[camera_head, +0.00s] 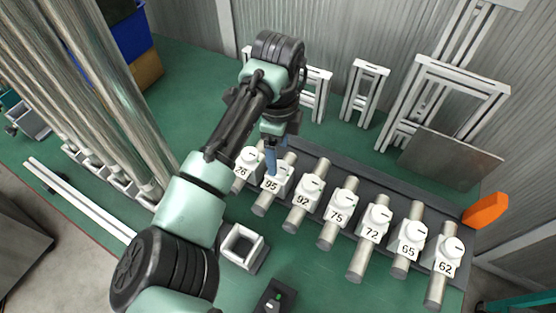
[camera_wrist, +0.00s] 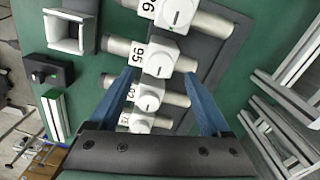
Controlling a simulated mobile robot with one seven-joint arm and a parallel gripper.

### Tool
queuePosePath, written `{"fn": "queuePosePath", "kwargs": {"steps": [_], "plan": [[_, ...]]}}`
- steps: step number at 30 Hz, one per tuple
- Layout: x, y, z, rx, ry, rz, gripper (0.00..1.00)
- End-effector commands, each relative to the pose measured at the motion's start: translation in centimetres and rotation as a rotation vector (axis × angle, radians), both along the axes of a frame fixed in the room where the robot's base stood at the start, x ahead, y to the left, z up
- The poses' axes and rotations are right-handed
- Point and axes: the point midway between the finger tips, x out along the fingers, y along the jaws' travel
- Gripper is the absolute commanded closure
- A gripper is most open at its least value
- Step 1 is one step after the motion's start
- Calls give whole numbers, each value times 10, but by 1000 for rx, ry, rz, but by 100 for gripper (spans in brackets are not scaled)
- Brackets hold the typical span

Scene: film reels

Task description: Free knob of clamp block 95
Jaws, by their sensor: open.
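Clamp block 95 (camera_head: 276,182) is a white block on a grey rod in the row on the dark rail. In the wrist view block 95 (camera_wrist: 140,52) shows its number, with a round white knob (camera_wrist: 160,65) bearing a short dark mark. My gripper (camera_head: 271,170) is above block 95 and hides part of it in the head view. In the wrist view my gripper (camera_wrist: 159,73) has its two blue fingers apart, one toward each side of the knob. Nothing is between them in their grip. Whether the fingertips touch the block cannot be told.
A white square holder (camera_head: 242,246) and a dark box with a green light (camera_head: 276,298) lie in front. An orange piece (camera_head: 486,210) stands at right.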

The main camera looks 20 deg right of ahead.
Motion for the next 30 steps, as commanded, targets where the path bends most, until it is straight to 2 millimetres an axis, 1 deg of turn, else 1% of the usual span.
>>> {"fn": "queuePosePath", "kwargs": {"steps": [1, 3, 6, 9, 13, 19, 20, 21, 26, 30], "plan": [[0, 1, -10, 1, 2, 2, 19], [0, 1, -21, 1, 0, 2, 19], [0, 0, -34, 1, -1, 3, 19], [0, 0, -41, 1, -1, 2, 19], [1, 0, -45, 0, -2, 2, 19], [1, 0, -45, 0, -2, 2, 19], [1, 0, -45, 0, -2, 2, 20], [1, 0, -45, 0, -2, 2, 28], [0, 0, -45, 0, -2, 2, 56], [0, 0, -45, 0, -2, 2, 82]]}}
